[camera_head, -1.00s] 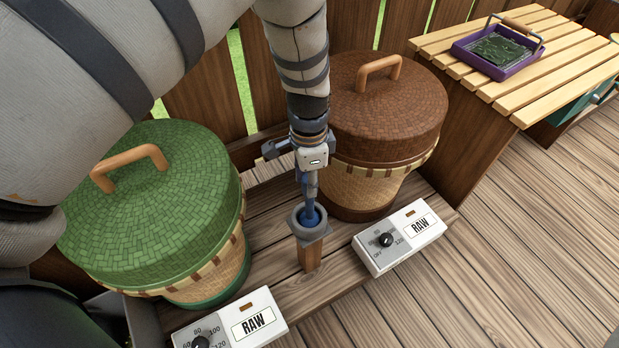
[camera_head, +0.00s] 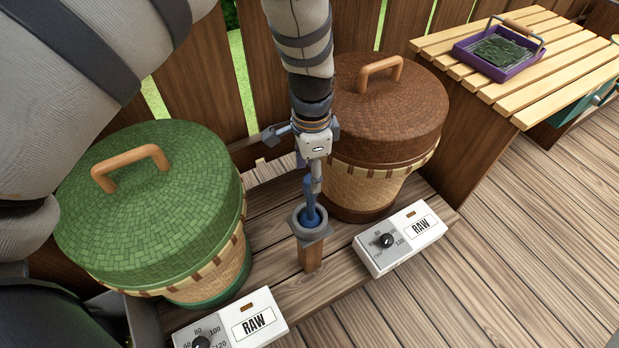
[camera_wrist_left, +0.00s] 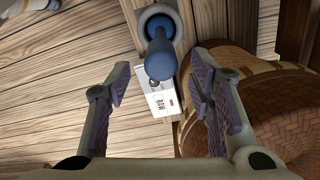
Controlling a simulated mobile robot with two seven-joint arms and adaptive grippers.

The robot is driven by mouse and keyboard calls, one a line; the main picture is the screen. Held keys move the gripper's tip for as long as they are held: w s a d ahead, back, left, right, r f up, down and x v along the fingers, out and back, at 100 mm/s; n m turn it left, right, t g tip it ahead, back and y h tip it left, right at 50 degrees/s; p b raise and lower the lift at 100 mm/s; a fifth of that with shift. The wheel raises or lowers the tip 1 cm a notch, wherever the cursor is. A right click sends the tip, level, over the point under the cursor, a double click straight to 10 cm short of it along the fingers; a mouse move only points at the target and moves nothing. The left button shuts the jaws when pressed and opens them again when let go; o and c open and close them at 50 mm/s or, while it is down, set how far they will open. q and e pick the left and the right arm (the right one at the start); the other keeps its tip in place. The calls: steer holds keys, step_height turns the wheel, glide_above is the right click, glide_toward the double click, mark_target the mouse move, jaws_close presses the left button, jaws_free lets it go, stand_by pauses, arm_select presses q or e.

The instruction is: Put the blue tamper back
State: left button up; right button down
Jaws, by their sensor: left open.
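The blue tamper (camera_head: 309,196) stands upright in the grey ring of a holder (camera_head: 313,236) on a short wooden post. In the left wrist view the tamper (camera_wrist_left: 162,57) points up toward the camera, with its lower end inside the grey holder ring (camera_wrist_left: 172,12). My left gripper (camera_head: 315,182) is above the tamper. In the wrist view its two fingers (camera_wrist_left: 160,86) are spread wide, with nothing between the tips, and the tamper's top lies just beyond them. My right gripper is in neither view.
A green-lidded basket (camera_head: 150,205) stands left of the holder and a brown-lidded basket (camera_head: 390,115) behind it to the right. Two white dial boxes marked RAW (camera_head: 400,238) (camera_head: 230,322) sit on the bench's front. A slatted table (camera_head: 450,45) holds a purple tray (camera_head: 470,48).

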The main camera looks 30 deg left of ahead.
arm_select(q)
step_height(320, 180, up, 8)
steer(key=s+a+f+n+g, duration=0.1)
steer(key=s+f+n, duration=0.1)
steer(key=s+f, duration=0.6)
steer(key=s+f+n+g, duration=0.15)
steer(key=s+f, duration=0.25)
steer(key=s, duration=0.9)
steer(key=s+a+f+n+g, duration=0.1)
steer(key=s+f+n, duration=0.2)
steer(key=s+f, duration=0.5)
steer(key=s+d+r+n+p, duration=0.1)
steer(key=s+r+n, duration=0.25)
steer(key=s, duration=1.05)
steer(key=w+r+t+p, duration=0.1)
steer(key=w+r+p, duration=0.4)
steer(key=r, duration=0.2)
steer(key=shift+w+d+m, duration=0.15)
steer(key=shift+w+m, duration=0.1)
steer(key=shift+m, duration=0.05)
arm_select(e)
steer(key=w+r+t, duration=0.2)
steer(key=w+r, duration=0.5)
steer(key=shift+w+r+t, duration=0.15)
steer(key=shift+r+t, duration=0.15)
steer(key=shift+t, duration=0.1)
arm_select(q)
steer(key=shift+t, duration=0.25)
